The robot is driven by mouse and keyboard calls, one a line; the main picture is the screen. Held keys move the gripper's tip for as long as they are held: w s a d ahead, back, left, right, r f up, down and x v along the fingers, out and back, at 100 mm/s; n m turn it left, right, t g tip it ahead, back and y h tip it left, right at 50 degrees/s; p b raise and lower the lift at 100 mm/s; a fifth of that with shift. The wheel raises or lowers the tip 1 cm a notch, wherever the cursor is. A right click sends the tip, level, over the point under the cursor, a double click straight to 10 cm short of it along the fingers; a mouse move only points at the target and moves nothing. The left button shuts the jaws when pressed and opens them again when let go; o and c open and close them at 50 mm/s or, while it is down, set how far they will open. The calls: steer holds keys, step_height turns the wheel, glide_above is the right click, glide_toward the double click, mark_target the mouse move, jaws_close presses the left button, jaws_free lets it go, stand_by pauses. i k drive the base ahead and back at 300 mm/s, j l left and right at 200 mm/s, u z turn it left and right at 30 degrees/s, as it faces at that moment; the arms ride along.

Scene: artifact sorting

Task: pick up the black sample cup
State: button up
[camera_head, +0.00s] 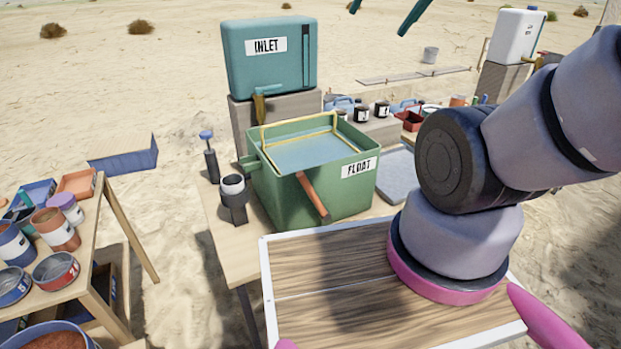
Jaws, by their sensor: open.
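Small black cups with pale labels stand behind the green FLOAT box, one black cup (361,113) beside another black cup (381,109). A third dark cup (341,115) is partly hidden by the box rim. I cannot tell which one the task means. A dark cup-like holder with a pale rim (233,190) stands left of the box. My gripper (378,22) shows only as two dark teal fingertips at the top edge, spread apart with nothing between them. It appears above and apart from the cups.
The green FLOAT box (280,192) stands in the middle, with a teal INLET tank (268,60) behind it. A wooden table (100,230) with several cups and trays is at left. A red tray (410,120) lies right of the black cups. My arm covers the right side.

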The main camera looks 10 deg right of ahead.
mark_target(382, 107)
steer(key=i+l+u, duration=0.1)
steer(key=l, duration=0.6)
steer(key=i+l+u, duration=0.1)
steer(key=i+l, duration=0.15)
steer(key=l, duration=0.45)
steer(key=i+l+u, duration=0.1)
steer(key=l, duration=0.65)
steer(key=i+l+u, duration=0.1)
steer(key=l, duration=0.65)
steer(key=i+l+u, duration=0.1)
steer(key=l, duration=0.65)
